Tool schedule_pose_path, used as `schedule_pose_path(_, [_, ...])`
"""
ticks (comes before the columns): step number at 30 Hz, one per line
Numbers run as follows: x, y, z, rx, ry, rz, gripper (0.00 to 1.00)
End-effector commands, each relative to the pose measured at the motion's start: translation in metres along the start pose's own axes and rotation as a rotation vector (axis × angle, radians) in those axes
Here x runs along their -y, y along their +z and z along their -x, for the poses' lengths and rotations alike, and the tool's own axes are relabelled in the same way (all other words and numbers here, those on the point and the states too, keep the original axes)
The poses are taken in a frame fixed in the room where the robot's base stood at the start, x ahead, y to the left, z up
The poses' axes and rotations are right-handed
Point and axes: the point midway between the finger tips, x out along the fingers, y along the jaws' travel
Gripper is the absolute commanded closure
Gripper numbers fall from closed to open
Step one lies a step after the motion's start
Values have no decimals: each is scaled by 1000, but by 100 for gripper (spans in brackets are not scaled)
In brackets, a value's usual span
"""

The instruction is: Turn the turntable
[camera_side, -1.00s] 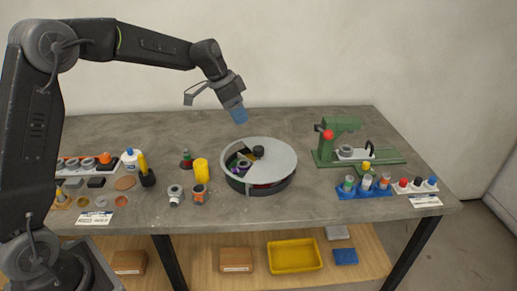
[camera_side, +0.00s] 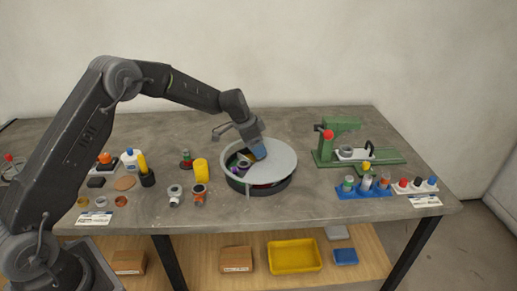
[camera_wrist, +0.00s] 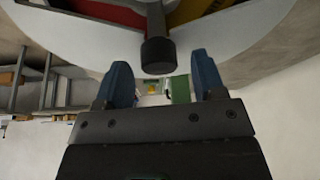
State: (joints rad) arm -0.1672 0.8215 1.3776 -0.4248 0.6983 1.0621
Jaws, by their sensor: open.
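The turntable (camera_side: 280,158) is a round grey drum with a pale lid, standing mid-table; a cut-out in the lid shows coloured compartments and small parts inside. In the wrist view its pale lid (camera_wrist: 225,38) fills the top, with red and yellow compartments showing. In the side view the gripper hides the knob.
A yellow cylinder (camera_side: 201,170) and pipe fittings (camera_side: 199,194) stand close left of the turntable. A green press (camera_side: 340,142) and a blue rack of bottles (camera_side: 365,189) are to the right. The table behind the turntable is clear.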

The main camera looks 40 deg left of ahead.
Motion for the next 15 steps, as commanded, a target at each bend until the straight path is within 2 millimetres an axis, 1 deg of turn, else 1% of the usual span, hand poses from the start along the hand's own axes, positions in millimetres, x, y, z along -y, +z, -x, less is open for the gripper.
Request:
schedule_pose_path(1, [0, 0, -6, 1, 1, 0, 37])
schedule_pose_path(5, [0, 0, -14, 0, 0, 0, 37])
schedule_pose_path(14, [0, 0, -15, -1, -1, 0, 37])
schedule_pose_path(15, [0, 0, -15, -1, 0, 0, 40])
